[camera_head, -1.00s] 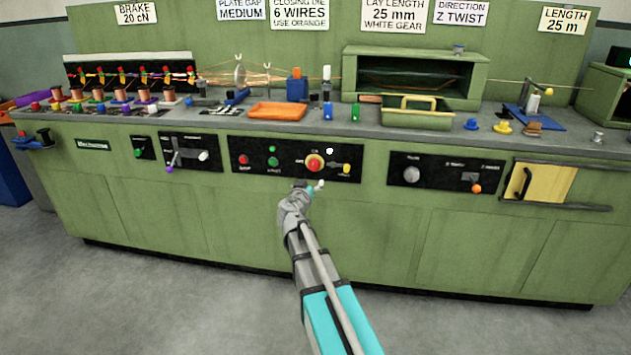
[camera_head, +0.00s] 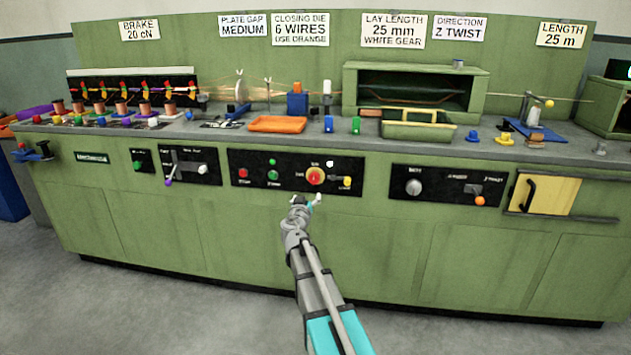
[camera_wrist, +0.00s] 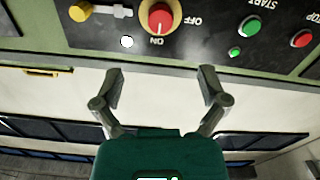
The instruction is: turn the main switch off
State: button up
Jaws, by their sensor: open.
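The main switch (camera_head: 316,176) is a round red knob on a yellow plate in the middle black panel. It also shows in the wrist view (camera_wrist: 160,18), which sees the panel upside down. There, OFF and ON labels are beside it, and the knob's pale mark points toward ON. My gripper (camera_head: 306,199) is just below the panel in the head view. In the wrist view my gripper (camera_wrist: 161,72) has its two fingers spread wide, with nothing between them. The fingertips are apart from the knob, which lies beyond them near the picture's top edge.
Near the switch are a green start button (camera_wrist: 250,26), a red button (camera_wrist: 302,39), a small white lamp (camera_wrist: 127,41) and a yellow-ended lever (camera_wrist: 80,11). An orange tray (camera_head: 278,124) and a green bin (camera_head: 418,131) stand on the counter above. The floor in front is clear.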

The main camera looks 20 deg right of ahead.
aim_at(314, 180)
jog(key=x, duration=1.3)
jog(key=shift+d, duration=0.1)
